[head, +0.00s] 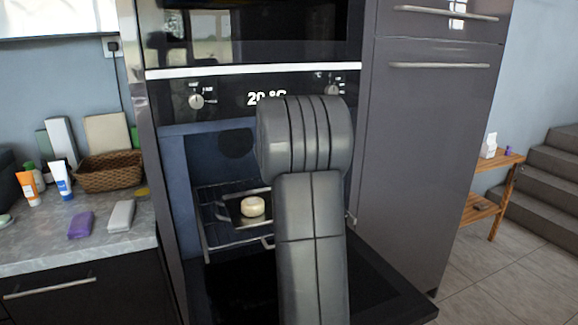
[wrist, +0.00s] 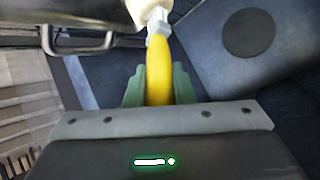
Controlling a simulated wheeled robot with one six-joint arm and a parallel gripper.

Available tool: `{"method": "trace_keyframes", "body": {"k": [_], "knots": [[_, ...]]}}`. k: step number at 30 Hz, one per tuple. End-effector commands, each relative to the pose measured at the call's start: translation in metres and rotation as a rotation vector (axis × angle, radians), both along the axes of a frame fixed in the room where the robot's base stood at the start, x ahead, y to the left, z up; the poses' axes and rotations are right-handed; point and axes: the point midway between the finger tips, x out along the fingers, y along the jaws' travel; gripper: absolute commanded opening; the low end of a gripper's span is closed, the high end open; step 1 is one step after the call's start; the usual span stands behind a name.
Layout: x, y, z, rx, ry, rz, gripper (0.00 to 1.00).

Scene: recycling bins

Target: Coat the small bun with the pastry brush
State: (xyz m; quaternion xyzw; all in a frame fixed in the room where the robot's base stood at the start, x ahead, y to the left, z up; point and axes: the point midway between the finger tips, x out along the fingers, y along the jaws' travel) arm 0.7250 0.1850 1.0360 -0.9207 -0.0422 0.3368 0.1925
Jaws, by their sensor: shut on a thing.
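The small bun (head: 252,206) is pale and round and sits on a dark tray (head: 229,212) inside the open oven. In the wrist view the bun (wrist: 146,8) is partly cut off at the top edge. My gripper (wrist: 158,88) has green fingers shut on the yellow handle of the pastry brush (wrist: 159,68). The brush's pale head points at the bun and meets it in the picture; I cannot tell whether they touch. In the head view my arm hides the gripper and brush.
The oven door (head: 385,290) is folded down in front. A wire rack (head: 215,236) holds the tray, whose handle (wrist: 80,42) shows in the wrist view. A counter (head: 30,240) with a wicker basket (head: 110,172) and several items stands at left.

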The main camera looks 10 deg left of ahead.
Motion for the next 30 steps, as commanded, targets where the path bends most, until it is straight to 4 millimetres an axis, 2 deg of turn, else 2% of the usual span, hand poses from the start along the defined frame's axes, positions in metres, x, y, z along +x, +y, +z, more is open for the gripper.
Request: {"method": "trace_keyframes", "body": {"k": [4, 11, 24, 30], "knots": [[-0.01, -0.005, -0.002, 0.001, 0.0, -0.001, 0.0], [-0.011, -0.005, -0.004, 0.001, -0.001, 0.0, 0.0], [0.014, 0.007, -0.006, -0.001, 0.001, 0.0, 0.0], [0.013, 0.006, -0.005, 0.0, 0.0, 0.0, 0.0]]}}
